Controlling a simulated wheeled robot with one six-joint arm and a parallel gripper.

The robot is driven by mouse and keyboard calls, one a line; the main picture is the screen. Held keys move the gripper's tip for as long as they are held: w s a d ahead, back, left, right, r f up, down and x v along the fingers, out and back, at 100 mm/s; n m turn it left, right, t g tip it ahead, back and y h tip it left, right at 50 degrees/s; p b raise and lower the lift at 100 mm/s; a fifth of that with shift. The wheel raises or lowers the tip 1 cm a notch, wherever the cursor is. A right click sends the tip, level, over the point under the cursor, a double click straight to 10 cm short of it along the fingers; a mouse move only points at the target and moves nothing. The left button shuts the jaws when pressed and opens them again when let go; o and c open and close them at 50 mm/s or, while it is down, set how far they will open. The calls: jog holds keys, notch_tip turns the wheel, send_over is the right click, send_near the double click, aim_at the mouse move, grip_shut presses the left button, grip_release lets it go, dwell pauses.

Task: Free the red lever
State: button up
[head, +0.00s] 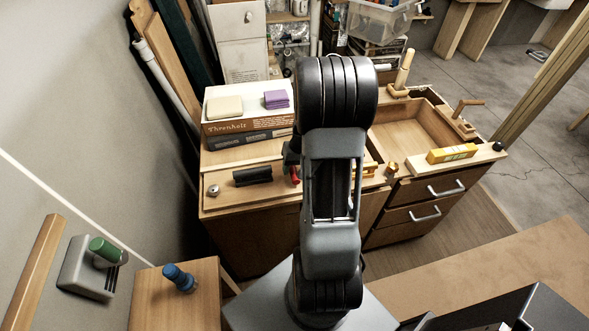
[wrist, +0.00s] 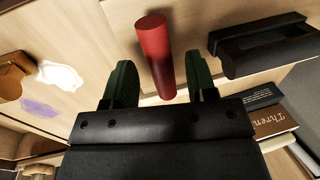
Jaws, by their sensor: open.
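The red lever (wrist: 157,52) is a plain red cylinder in the wrist view, standing out from a pale wooden surface. My gripper (wrist: 160,66) is open, with one dark green finger on each side of the lever and visible gaps between. The lever's lower end is close to the gripper's palm edge; I cannot tell whether they touch. In the head view a small red part of the lever (head: 295,175) shows beside my arm, which hides the rest. My gripper (head: 289,156) is mostly hidden there too.
A black handle-like block (head: 252,176) lies left of the lever; it also shows in the wrist view (wrist: 268,50).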

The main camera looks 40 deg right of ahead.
jog(key=shift+a+f, duration=0.15)
jog(key=shift+f, duration=0.4)
grip_shut()
dwell(0.4)
